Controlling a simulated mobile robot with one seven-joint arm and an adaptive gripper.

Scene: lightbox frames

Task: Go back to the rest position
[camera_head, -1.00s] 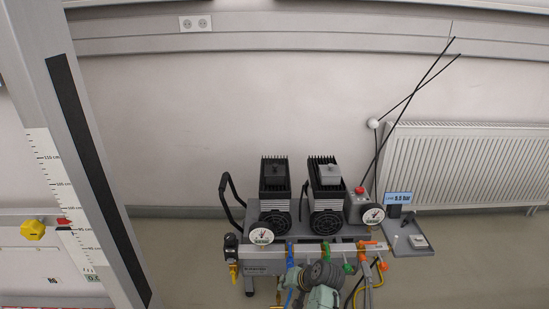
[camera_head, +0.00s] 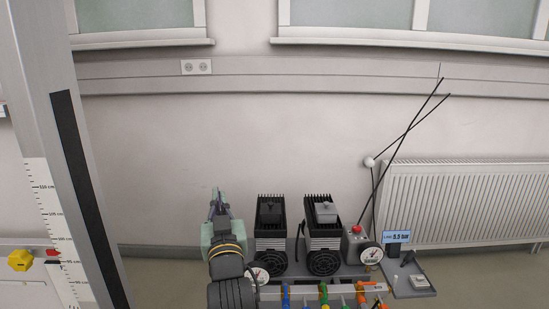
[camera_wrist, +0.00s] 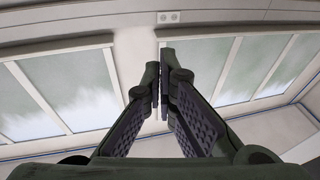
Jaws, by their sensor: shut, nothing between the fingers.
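My gripper (camera_head: 219,203) stands raised in the head view, left of the two compressor heads, with its fingers pointing up and away toward the wall. In the wrist view my gripper (camera_wrist: 160,80) shows both fingers brought together at the tips, with nothing held. Behind the fingers the wrist view shows only wall, a socket and windows. My wrist hides part of the left side of the compressor unit.
The compressor unit (camera_head: 320,242) stands by the wall with a gauge (camera_head: 371,255), a red button (camera_head: 357,229) and coloured valves. A display (camera_head: 396,237) and small tray (camera_head: 415,284) are at its right.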

